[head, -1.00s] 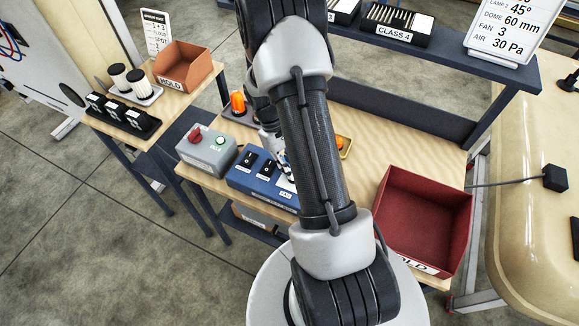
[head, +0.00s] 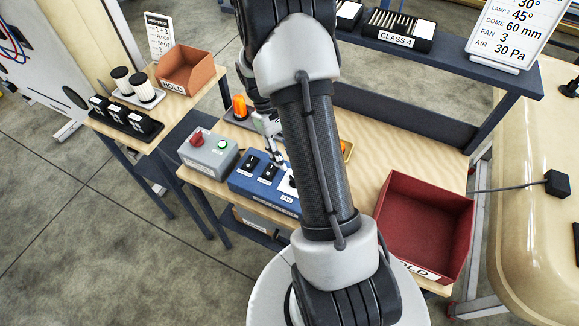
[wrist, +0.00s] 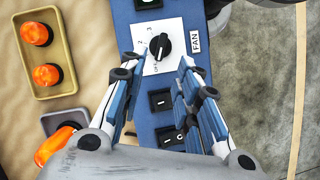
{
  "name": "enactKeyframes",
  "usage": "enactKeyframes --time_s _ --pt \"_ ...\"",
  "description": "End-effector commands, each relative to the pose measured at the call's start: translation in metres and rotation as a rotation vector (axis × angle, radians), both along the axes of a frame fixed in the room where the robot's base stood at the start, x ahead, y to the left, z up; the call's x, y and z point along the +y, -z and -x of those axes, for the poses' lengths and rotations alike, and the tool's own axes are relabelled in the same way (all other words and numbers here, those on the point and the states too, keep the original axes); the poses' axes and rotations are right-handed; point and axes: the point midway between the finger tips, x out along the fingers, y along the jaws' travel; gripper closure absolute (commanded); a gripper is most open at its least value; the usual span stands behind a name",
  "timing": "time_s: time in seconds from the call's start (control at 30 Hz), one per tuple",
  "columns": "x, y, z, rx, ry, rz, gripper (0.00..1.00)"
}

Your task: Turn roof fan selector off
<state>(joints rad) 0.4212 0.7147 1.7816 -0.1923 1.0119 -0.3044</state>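The fan selector is a black knob (wrist: 160,46) on a white plate with numbers, beside a FAN label (wrist: 195,42) on a blue switch box (wrist: 146,98). In the wrist view the knob stands between and beyond the fingertips. Its pointer's setting is too small to read surely. My gripper (wrist: 158,66) is open, with one finger on each side of the plate, and nothing is held. In the head view my gripper (head: 277,155) is over the blue box (head: 246,185); my arm hides part of the box and the knob.
Black rocker switches (wrist: 160,100) sit on the same box, close to the right finger. A grey box with a red knob (head: 208,153) stands left of it. A tray of orange lamps (wrist: 46,55) lies nearby. A red bin (head: 425,222) stands at the right.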

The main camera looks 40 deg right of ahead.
Motion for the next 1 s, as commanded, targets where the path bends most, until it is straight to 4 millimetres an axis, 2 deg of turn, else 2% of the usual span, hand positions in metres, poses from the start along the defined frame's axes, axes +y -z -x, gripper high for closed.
enactKeyframes --time_s 0.1,0.3,1.0 --pt "0.0 -0.023 -0.01 -0.003 0.0 0.001 0.7" --pt "0.0 -0.045 -0.019 -0.001 0.0 0.0 0.7" --pt "0.002 -0.053 -0.021 -0.005 -0.001 0.002 0.7"
